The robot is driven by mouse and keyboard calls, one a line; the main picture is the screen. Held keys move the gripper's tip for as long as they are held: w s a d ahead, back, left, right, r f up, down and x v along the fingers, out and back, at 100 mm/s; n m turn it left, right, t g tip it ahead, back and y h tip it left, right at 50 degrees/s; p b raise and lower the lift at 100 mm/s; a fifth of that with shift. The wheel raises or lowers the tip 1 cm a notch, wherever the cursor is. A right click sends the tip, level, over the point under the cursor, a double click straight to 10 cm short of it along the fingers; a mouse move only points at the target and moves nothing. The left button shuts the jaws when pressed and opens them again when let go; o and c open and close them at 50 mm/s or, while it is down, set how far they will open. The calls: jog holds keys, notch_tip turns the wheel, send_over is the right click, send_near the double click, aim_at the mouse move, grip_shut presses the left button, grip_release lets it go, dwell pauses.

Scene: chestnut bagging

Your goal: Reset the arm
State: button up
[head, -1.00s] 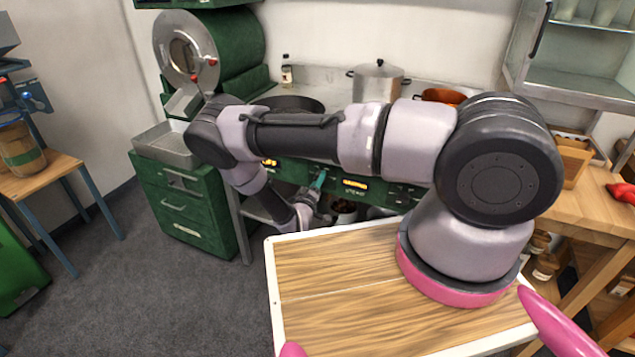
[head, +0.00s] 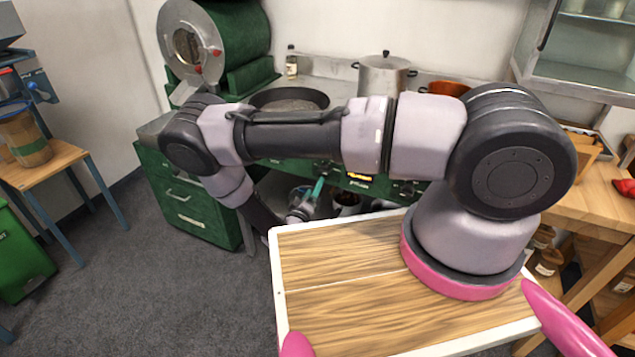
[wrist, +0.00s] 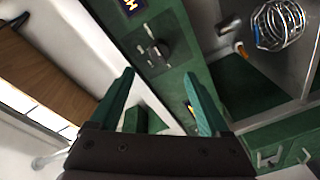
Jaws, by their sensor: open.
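My arm stretches leftward across the head view from its pink-ringed base and folds down at the elbow. My gripper (head: 314,194) hangs low in front of the green stove counter; only a teal finger and part of the wrist show there. In the wrist view, my gripper (wrist: 162,100) has its two green fingers spread wide apart with nothing between them. Beyond the fingers are the green stove front (wrist: 175,75) with a dark knob (wrist: 156,54).
A wooden board with a white rim (head: 277,290) lies below my arm. A dark pan (head: 290,98) and a steel pot (head: 383,76) stand on the counter. A green drawer cabinet (head: 190,210) is at left.

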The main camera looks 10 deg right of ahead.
jog(key=shift+s+a, duration=0.3)
jog(key=shift+s, duration=0.3)
jog(key=s+d+r+m+g, duration=0.1)
jog(key=d+r+m+g, duration=0.3)
jog(key=r, duration=0.6)
jog(key=s+d+r+m+g+h, duration=0.1)
jog(key=s+d+r+m+g, duration=0.15)
jog(key=r+g, duration=0.6)
jog(key=s+d+r+m+g, duration=0.1)
jog(key=d+r+m+g, duration=0.25)
jog(key=r, duration=0.85)
jog(key=s+r+t+y, duration=0.2)
jog(key=s+r+y, duration=0.2)
jog(key=r, duration=0.4)
jog(key=s+r+t+y, duration=0.3)
jog(key=s+r, duration=0.3)
jog(key=r, duration=0.3)
jog(key=s+d+r+t+y, duration=0.1)
jog(key=s+r+t+y, duration=0.1)
jog(key=s+r+y, duration=0.2)
notch_tip(320, 180, up, 5)
jog(key=shift+s+f+n+y, duration=0.2)
jog(key=shift+s+n+y, duration=0.15)
jog(key=shift+s, duration=0.65)
